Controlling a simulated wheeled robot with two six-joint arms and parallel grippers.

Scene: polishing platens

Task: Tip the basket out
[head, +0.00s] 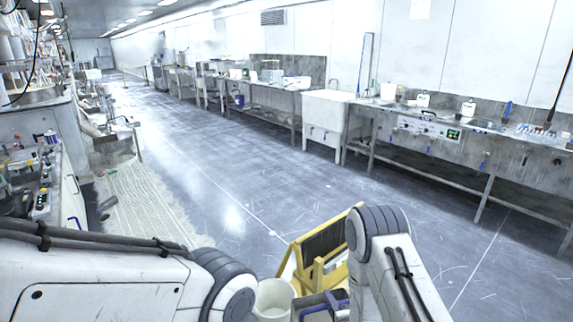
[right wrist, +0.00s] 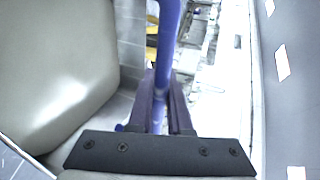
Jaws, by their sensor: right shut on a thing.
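A cream, open-topped round container (head: 273,299), which looks like the basket, shows at the bottom of the head view, between my two arms. Its lower part is out of frame. A large cream curved surface (right wrist: 55,75), probably the same container, fills the left of the right wrist view. My right gripper (right wrist: 160,105) is shut on a blue bar (right wrist: 166,35). I cannot tell whether this bar joins the container. In the head view the right gripper (head: 320,301) is low beside the container, partly cut off. My left gripper is out of view.
A yellow frame with a dark panel (head: 322,246) stands on the floor just behind the container. A steel bench with sinks (head: 450,140) runs along the right wall. A cluttered bench (head: 40,190) and a pale floor mat (head: 145,200) are at left. The middle aisle is clear.

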